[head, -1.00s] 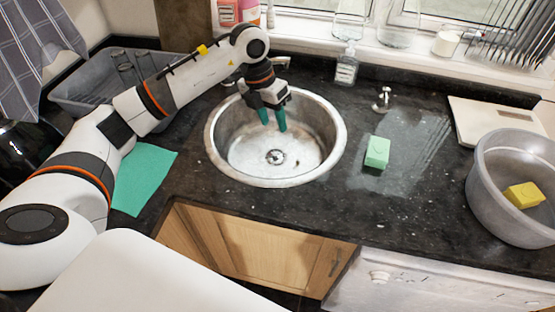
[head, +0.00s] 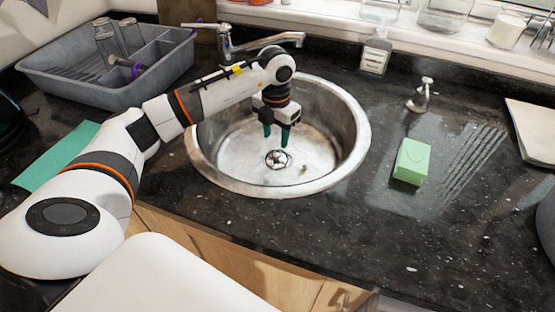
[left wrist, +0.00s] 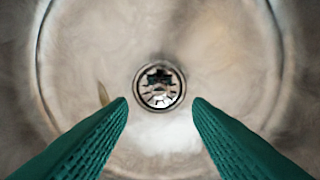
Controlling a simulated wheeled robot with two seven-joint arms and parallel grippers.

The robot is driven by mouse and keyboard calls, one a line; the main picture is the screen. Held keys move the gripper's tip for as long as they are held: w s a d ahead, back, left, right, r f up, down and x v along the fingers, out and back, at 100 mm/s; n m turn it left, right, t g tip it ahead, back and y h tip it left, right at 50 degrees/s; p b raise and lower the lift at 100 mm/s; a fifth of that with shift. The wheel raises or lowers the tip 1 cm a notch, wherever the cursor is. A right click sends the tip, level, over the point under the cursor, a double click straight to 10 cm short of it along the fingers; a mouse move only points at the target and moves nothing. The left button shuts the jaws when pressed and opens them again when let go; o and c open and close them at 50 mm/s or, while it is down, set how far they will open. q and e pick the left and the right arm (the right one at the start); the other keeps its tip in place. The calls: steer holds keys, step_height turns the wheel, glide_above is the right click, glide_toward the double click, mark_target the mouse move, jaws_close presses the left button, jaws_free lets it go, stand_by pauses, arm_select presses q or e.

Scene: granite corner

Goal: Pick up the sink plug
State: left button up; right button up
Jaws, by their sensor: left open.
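The sink plug (head: 278,158) is a small round metal piece with a slotted, dark-and-bright face, seated at the drain in the bottom of the round steel sink (head: 353,150). I cannot tell where its rim ends and the drain ring begins. In the left wrist view the plug (left wrist: 159,86) lies centred, just beyond the gap between the fingertips. My left gripper (head: 277,137) reaches down into the sink with its green fingers apart and empty, above the plug. Its ribbed fingers also show in the left wrist view (left wrist: 160,103). My right gripper is out of view.
The sink's steel wall and rim surround my left gripper. A faucet (head: 262,40) stands behind it, and a grey dish rack (head: 75,93) at the left holds glasses. A green sponge (head: 412,161) and a soap bottle (head: 376,53) are on the right. The dark front counter is clear.

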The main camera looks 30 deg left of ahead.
mark_target(276, 154)
arm_select(q)
step_height(276, 154, down, 7)
steer(key=shift+f+p, duration=0.15)
steer(key=shift+p, duration=0.25)
jaws_close()
